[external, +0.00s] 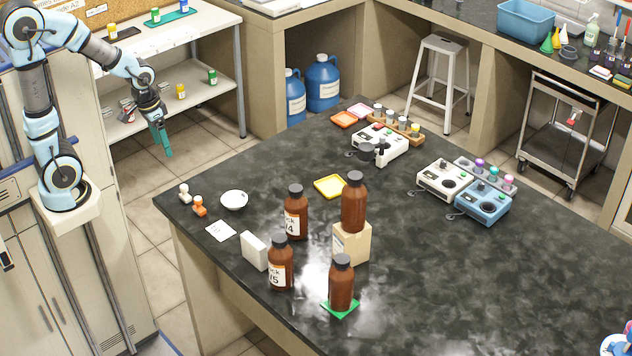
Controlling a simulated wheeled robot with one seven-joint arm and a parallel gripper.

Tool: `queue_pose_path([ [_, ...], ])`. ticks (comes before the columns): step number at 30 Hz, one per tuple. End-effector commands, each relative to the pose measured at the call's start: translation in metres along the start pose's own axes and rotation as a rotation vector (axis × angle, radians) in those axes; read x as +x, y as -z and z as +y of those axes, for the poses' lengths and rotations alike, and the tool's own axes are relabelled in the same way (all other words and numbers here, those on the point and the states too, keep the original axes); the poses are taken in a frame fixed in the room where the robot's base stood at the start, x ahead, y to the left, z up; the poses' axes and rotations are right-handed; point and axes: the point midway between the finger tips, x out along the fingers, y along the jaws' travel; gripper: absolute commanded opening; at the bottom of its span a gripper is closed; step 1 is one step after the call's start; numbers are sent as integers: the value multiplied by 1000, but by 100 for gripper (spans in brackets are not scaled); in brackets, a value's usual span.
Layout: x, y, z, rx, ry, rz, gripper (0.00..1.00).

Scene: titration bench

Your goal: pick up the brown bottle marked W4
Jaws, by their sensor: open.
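Several brown bottles with black caps stand upright on the dark bench. The one whose label shows a partly hidden "/4" (296,216) stands behind the others, left of the beige box; it looks like the W4 bottle. A bottle with a label ending in "/5" (281,268) stands in front of it. Another brown bottle (354,206) stands on top of the beige box (352,243), and one more (341,285) stands on a green mat; no marking shows on these two. My gripper (166,152) is open and empty, pointing down left of the bench, well apart from the bottles.
A white box (254,251) stands close left of the bottles. A white bowl (234,200), a paper card (221,231) and a yellow tray (330,186) lie nearby. White devices (379,146) stand farther back. The right of the bench is mostly clear.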

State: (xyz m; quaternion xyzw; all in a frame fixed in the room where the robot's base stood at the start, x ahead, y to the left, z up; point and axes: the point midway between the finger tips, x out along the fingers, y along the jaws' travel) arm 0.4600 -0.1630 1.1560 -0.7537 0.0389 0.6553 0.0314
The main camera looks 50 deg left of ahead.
Motion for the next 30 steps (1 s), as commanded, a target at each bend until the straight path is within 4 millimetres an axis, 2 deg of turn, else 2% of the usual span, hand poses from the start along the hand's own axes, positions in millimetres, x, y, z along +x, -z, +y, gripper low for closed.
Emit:
queue_pose_path([
  [11, 52, 22, 0, 217, 17, 31, 84],
  [17, 95, 38, -2, 406, 62, 59, 84],
  [20, 126, 50, -4, 552, 112, 78, 84],
  [24, 169, 73, -8, 830, 237, 111, 84],
  [27, 191, 93, -10, 1046, 354, 136, 84],
  [30, 202, 116, -9, 1274, 495, 159, 84],
])
